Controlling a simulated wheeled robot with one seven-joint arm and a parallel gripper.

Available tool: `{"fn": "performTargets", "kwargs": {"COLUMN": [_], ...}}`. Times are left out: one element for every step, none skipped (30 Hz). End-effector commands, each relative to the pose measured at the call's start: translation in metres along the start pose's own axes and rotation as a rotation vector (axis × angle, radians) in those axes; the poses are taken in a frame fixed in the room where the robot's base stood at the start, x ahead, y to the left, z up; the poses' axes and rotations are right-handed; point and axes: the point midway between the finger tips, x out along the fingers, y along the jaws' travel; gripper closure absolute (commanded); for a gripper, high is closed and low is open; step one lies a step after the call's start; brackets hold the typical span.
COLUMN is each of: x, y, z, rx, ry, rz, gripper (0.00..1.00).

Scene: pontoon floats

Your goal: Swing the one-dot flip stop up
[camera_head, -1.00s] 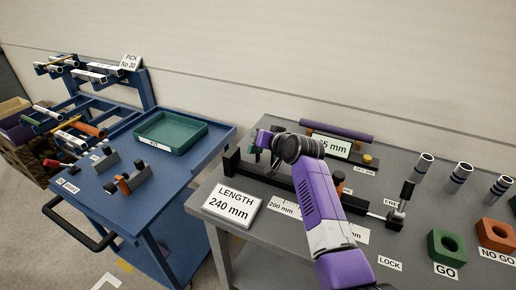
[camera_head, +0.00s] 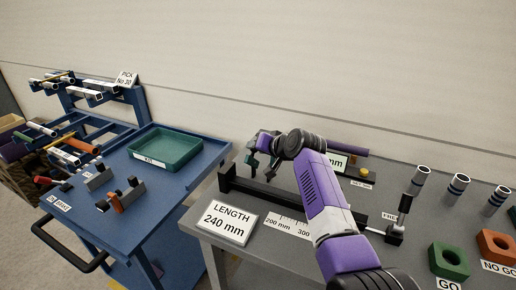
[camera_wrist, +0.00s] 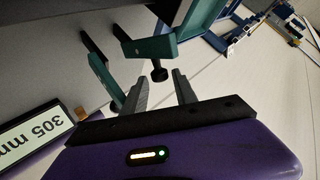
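Two green flip-stop parts show in the wrist view, one at upper centre (camera_wrist: 150,47) with a round black knob (camera_wrist: 159,73) by it, and one to the left (camera_wrist: 104,76). In the head view my wrist is above the far left part of the black rail (camera_head: 290,200), and my arm hides much of that area.
A LENGTH 240 mm sign (camera_head: 229,222) stands at the bench's front left. Several upright tubes (camera_head: 456,188), a green GO block (camera_head: 449,260) and an orange NO GO block (camera_head: 496,245) are on the right. A blue cart with a green tray (camera_head: 166,148) stands left.

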Motion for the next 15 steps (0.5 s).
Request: {"fn": "performTargets", "kwargs": {"x": [0.0001,0.0001,0.0,0.0,0.0,0.0,0.0,-0.0001,-0.0005,-0.0011,-0.0019,-0.0034,-0.005,-0.007,-0.0098], "y": [0.0002,0.0002,0.0001,0.0,0.0,-0.0001,-0.0001,-0.0002,-0.0003,-0.0002,-0.0003,-0.0002,-0.0002,-0.0004,-0.0001], "z": [0.0002,0.0002,0.0002,0.0002,0.0002,0.0001,0.0001,0.0,-0.0001,-0.0002,-0.0003,-0.0002,-0.0004,-0.0007,-0.0005], "rx": [0.0,0.0,0.0,0.0,0.0,0.0,0.0,0.0,0.0,0.0,0.0,0.0,0.0,0.0,0.0], "ry": [0.0,0.0,0.0,0.0,0.0,0.0,0.0,0.0,0.0,0.0,0.0,0.0,0.0,0.001,0.001], "rz": [0.0,0.0,0.0,0.0,0.0,0.0,0.0,0.0,-0.001,-0.001,-0.001,-0.001,-0.001,-0.001,-0.001], "gripper": [0.55,0.55,0.55,0.55,0.55,0.55,0.55,0.55,0.55,0.55,0.55,0.55,0.55,0.55,0.55]}}
